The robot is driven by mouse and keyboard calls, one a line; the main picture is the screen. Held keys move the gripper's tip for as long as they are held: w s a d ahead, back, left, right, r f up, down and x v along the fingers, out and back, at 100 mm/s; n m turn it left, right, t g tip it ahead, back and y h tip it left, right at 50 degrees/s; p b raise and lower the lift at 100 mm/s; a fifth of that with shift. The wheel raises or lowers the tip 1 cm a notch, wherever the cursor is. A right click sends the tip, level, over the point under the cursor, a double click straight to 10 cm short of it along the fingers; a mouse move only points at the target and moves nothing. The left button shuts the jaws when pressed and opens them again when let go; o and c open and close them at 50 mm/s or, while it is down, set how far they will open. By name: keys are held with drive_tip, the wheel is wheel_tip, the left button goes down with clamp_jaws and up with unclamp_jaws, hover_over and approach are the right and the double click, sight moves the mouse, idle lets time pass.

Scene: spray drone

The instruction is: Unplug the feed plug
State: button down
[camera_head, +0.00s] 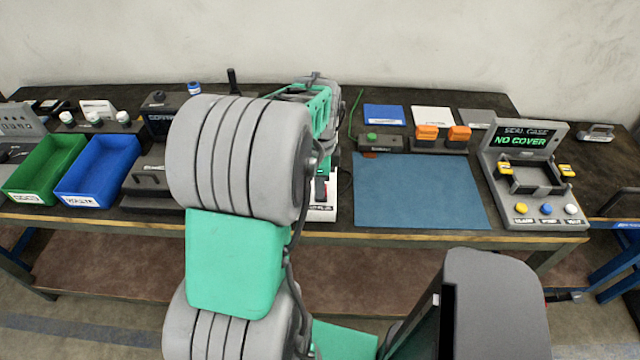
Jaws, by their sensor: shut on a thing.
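My arm rises through the middle of the picture and its far end (318,105) hangs over the back middle of the bench. The thick grey and green links hide my gripper's fingers, so I cannot see them or what is between them. I cannot make out the feed plug; that part of the bench is behind my arm. A small device with a white base (322,211) and a red and black part shows just right of my arm near the bench's front edge. A thin green cable (354,112) runs up beside a grey box with a green button (371,140).
Green (45,168) and blue (92,170) bins stand at left. A blue mat (420,190) lies clear right of my arm. A console reading NO COVER (525,140) stands at right.

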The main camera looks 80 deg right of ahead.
drive_tip(key=shift+f, duration=0.3)
drive_tip(key=c, duration=1.3)
unclamp_jaws()
drive_tip(key=shift+r, duration=0.1)
wheel_tip(320, 180, up, 8)
drive_tip(key=shift+f+b, duration=0.1)
drive_tip(key=shift+b, duration=0.5)
